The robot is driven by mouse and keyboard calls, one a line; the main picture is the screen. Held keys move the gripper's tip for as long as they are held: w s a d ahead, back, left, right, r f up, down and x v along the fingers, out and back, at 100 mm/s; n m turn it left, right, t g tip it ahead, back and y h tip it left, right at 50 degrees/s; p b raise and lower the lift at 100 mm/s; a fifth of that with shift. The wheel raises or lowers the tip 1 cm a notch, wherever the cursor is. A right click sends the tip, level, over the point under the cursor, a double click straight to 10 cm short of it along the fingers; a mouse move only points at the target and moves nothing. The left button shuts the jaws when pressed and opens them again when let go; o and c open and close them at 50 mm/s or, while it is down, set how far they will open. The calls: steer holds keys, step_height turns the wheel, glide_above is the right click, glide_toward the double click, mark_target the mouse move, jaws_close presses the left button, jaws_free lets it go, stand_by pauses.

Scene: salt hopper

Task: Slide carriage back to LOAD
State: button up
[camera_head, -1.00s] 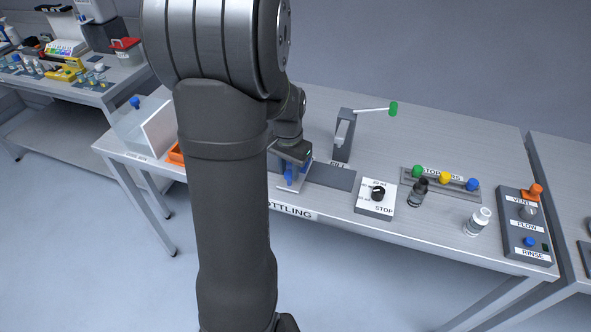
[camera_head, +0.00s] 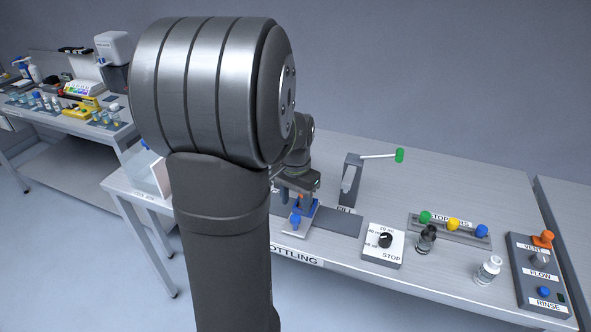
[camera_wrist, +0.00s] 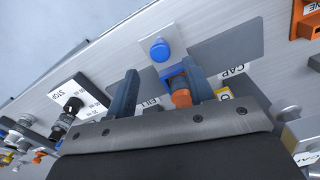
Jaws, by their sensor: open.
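The carriage is a small silver plate with a blue knob (camera_wrist: 160,48) and a blue cradle (camera_wrist: 174,71). An orange-topped piece (camera_wrist: 181,94) stands at the cradle. In the head view the carriage (camera_head: 297,231) sits on the dark track, left of the FILL label (camera_head: 344,210). My gripper (camera_wrist: 161,68) is open, its two dark fingers apart, with the cradle and orange top seen between them and the blue knob beyond the tips. In the head view my gripper (camera_head: 302,190) is above the carriage; contact cannot be told. No LOAD label is readable.
A lever with a green handle (camera_head: 399,155) stands behind. An orange tray (camera_wrist: 306,22) shows in the wrist view.

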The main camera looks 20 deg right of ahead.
mark_target(296, 217)
step_height(296, 217, up, 12)
steer(key=shift+r, duration=0.25)
steer(key=shift+f, duration=0.15)
stand_by(0.3)
step_height(296, 217, down, 17)
steer(key=shift+f, duration=0.15)
stand_by(0.5)
stand_by(1.2)
